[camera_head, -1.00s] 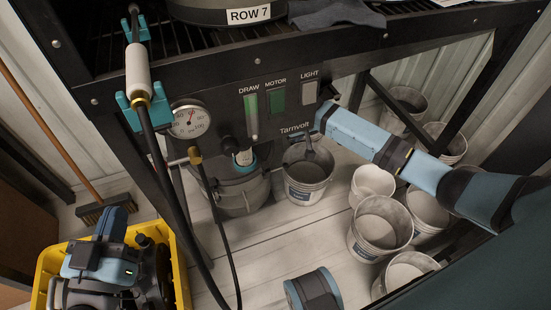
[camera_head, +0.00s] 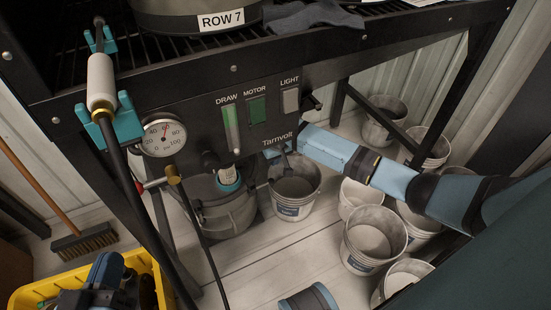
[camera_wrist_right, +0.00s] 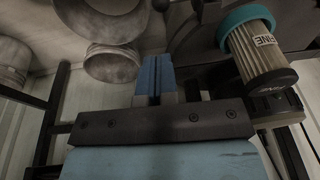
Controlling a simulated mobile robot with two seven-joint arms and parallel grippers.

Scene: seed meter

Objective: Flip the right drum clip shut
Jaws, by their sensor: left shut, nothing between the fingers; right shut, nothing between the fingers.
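A grey drum-like canister (camera_head: 232,218) stands on the floor under the bench. My left gripper (camera_head: 105,268) is shut, low over the yellow crate.
Several dusty buckets (camera_head: 373,238) stand at right under my right arm, and one bucket (camera_head: 293,188) is beside the canister. A gauge (camera_head: 163,136), hoses and a switch panel (camera_head: 262,112) front the bench. The yellow crate (camera_head: 30,292) is at lower left. Floor between is clear.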

